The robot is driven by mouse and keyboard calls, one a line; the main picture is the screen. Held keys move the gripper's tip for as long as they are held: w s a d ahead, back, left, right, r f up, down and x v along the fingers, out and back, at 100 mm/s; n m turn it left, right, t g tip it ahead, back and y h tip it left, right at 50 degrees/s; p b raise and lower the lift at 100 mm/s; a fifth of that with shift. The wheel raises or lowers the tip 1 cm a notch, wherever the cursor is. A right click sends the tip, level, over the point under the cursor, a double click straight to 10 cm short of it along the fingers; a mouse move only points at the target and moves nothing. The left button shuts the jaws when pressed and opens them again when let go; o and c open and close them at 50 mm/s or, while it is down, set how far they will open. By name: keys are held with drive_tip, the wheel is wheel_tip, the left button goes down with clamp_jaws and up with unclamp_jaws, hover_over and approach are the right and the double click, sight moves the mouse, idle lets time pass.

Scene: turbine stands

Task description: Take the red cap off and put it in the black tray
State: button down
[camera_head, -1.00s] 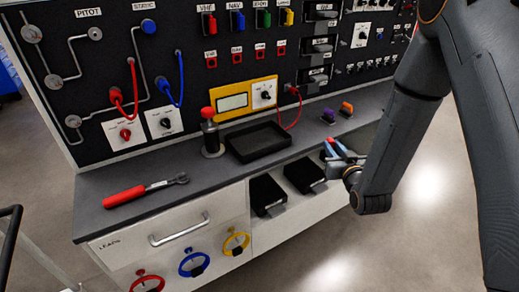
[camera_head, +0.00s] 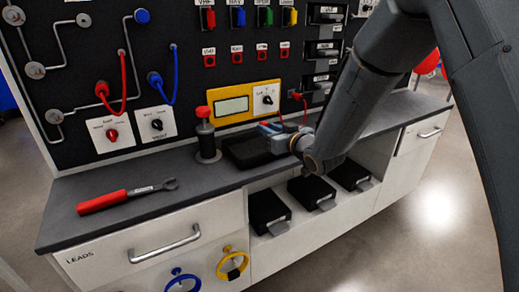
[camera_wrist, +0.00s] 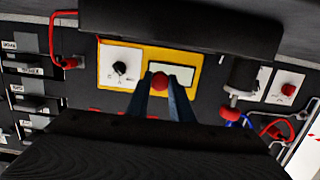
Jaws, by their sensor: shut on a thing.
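My gripper (camera_wrist: 160,88) is shut on a small round red cap (camera_wrist: 160,81), held between the fingertips in the wrist view. In the head view my gripper (camera_head: 268,128) is over or just above the black tray (camera_head: 238,160), whose right part it hides. The gap between cap and tray is hard to judge. The tray (camera_wrist: 180,30) also shows at the top of the wrist view. A dark cylinder post (camera_head: 207,142) with a red top (camera_head: 203,112) stands upright on the counter left of the tray.
A red-handled wrench (camera_head: 125,195) lies on the counter at left. The panel behind has a yellow-framed meter (camera_head: 235,106), switches and red and blue leads. Open black bins (camera_head: 268,208) sit below the counter. The counter between wrench and post is clear.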

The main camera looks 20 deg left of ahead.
drive_tip(key=shift+f+b, duration=1.35)
drive_tip(key=shift+f, duration=1.05)
drive_tip(key=c, duration=1.5)
unclamp_jaws()
drive_tip(key=shift+d, duration=0.1)
drive_tip(key=v, duration=0.7)
drive_tip(key=shift+s+d+r, duration=0.1)
drive_tip(key=shift+s+d, duration=0.15)
drive_tip(key=shift+s, duration=0.1)
